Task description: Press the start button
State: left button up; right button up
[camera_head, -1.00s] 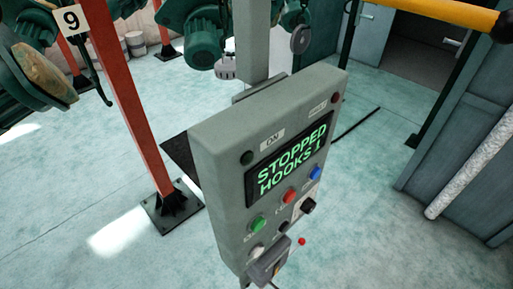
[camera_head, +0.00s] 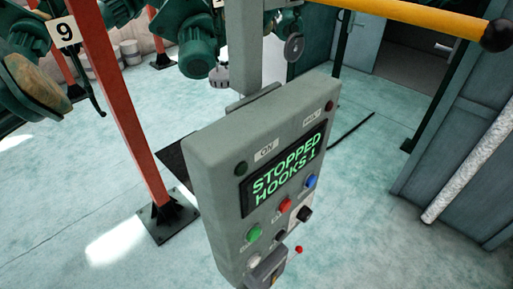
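A grey control box (camera_head: 211,174) on a post stands in the middle of the head view, tilted in the picture. Below the display are a green button (camera_head: 253,233), a red button (camera_head: 285,205) and a blue button (camera_head: 310,181). The small labels by the buttons are too blurred to read, so I cannot tell from them which is start. A white button (camera_head: 255,260) and a black knob (camera_head: 304,214) sit lower. Neither of my grippers is in view.
A grey boxy fitting (camera_head: 268,268) juts from the panel's lower end. A red post (camera_head: 120,110) stands at left, with green hoist machinery (camera_head: 195,45) behind. A yellow bar (camera_head: 420,14) crosses the upper right. A pale pipe (camera_head: 470,165) leans at right. Floor beside the box is open.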

aim_at(255, 232)
jog(key=l+u, duration=0.3)
jog(key=k+l+u, duration=0.15)
jog(key=l+u, duration=0.15)
jog(key=l, duration=0.15)
jog(key=k+l+u, duration=0.1)
jog(key=l+u, duration=0.2)
jog(key=l, duration=0.1)
